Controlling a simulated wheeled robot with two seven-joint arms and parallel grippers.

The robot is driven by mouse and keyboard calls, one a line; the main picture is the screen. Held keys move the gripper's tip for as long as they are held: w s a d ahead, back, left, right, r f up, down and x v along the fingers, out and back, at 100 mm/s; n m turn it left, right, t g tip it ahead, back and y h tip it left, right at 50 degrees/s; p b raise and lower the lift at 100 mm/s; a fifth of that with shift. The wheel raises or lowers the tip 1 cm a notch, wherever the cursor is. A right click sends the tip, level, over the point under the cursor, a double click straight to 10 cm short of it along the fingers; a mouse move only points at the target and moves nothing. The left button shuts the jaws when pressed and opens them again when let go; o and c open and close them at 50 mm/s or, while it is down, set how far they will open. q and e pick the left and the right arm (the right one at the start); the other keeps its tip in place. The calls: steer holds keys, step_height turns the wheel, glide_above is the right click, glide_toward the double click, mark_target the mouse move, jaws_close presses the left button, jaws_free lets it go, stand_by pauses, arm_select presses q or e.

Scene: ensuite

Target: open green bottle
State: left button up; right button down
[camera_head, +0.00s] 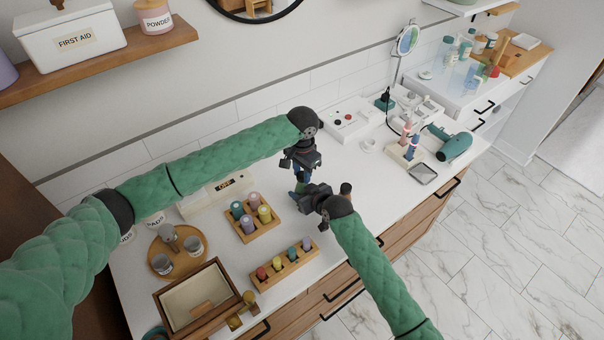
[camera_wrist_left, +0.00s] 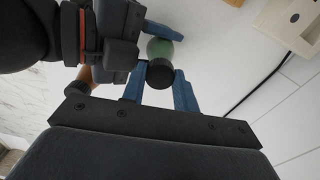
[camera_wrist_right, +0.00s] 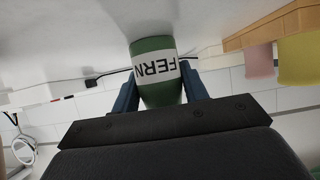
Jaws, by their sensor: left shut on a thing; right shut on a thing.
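The green bottle (camera_wrist_right: 157,85) has a white label reading FERN. In the right wrist view it sits between the blue fingers of my right gripper (camera_wrist_right: 158,92), which is shut on its body. In the left wrist view the bottle's green body (camera_wrist_left: 153,50) shows beyond a dark round cap (camera_wrist_left: 160,73). My left gripper (camera_wrist_left: 160,85) is shut on this cap, above the bottle. In the head view my left gripper (camera_head: 297,183) is directly above my right gripper (camera_head: 298,196), and the two hide most of the bottle.
A wooden rack with several colored bottles (camera_head: 284,266) and another holder (camera_head: 253,224) stand left of the grippers. A wooden-framed box (camera_head: 168,319) is at the front left. A green hair dryer (camera_head: 455,146) lies to the right. The counter (camera_head: 382,200) between is mostly clear.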

mark_target(302, 175)
arm_select(q)
steer(key=shift+r, duration=0.45)
steer(key=shift+r, duration=1.95)
arm_select(e)
steer(key=c, duration=0.7)
jaws_free()
